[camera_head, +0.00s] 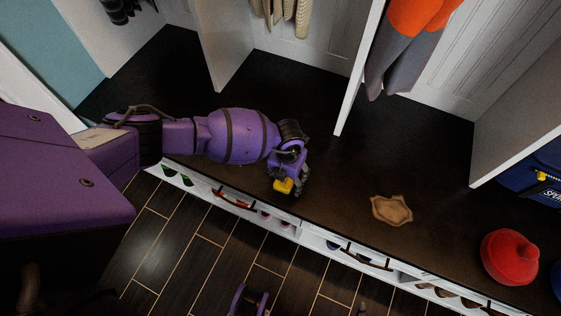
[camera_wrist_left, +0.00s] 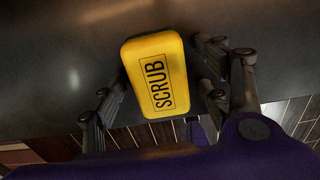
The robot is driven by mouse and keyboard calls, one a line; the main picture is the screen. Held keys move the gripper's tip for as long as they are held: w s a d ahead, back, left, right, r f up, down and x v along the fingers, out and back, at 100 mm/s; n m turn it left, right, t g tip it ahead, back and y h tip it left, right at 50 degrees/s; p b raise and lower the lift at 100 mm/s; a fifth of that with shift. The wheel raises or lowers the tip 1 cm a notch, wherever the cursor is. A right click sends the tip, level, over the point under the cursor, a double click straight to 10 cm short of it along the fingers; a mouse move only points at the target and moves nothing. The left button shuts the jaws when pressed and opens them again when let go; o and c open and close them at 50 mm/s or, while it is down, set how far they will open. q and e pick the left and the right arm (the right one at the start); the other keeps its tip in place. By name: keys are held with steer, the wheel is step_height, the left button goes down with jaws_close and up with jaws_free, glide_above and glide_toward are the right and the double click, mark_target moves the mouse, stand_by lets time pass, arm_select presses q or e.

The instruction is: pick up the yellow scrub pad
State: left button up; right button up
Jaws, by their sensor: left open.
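The yellow scrub pad (camera_head: 284,186) is at the front edge of the dark bench top (camera_head: 345,205), partly covered by my left gripper in the head view. In the left wrist view the yellow scrub pad (camera_wrist_left: 157,75) shows its broad face with the word SCRUB, slightly tilted. My left gripper (camera_head: 291,186) is open at the pad. In the wrist view its dark fingers stand on both sides of the pad. A small gap shows at the right fingers; I cannot tell whether the left ones touch.
A brown wavy-edged dish (camera_head: 391,209) and a red rounded object (camera_head: 510,257) stand on the bench to the right. White dividers (camera_head: 360,70) rise behind. Cubbies with shoes (camera_head: 235,198) lie below the front edge. The bench between gripper and dish is clear.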

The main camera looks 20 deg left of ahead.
arm_select(q)
steer(key=shift+w, duration=0.15)
steer(key=shift+r, duration=0.1)
steer(key=c, duration=1.1)
steer(key=shift+c, duration=0.7)
steer(key=shift+r, duration=0.35)
step_height(320, 180, up, 2)
steer(key=shift+w+r+p, duration=0.1)
steer(key=shift+r+p, duration=0.1)
steer(key=shift+p, duration=0.15)
steer(key=s+d+r, duration=0.1)
steer(key=r, duration=0.1)
steer(key=s+r+p, duration=0.1)
steer(key=r, duration=0.1)
steer(key=s+d+r, duration=0.1)
steer(key=s, duration=0.1)
steer(key=shift+d+r, duration=0.35)
steer(key=shift+r, duration=0.05)
steer(key=s+d+r, duration=0.4)
steer(key=s+d, duration=0.1)
steer(key=s, duration=0.3)
arm_select(e)
step_height(320, 180, up, 2)
steer(key=shift+w, duration=0.15)
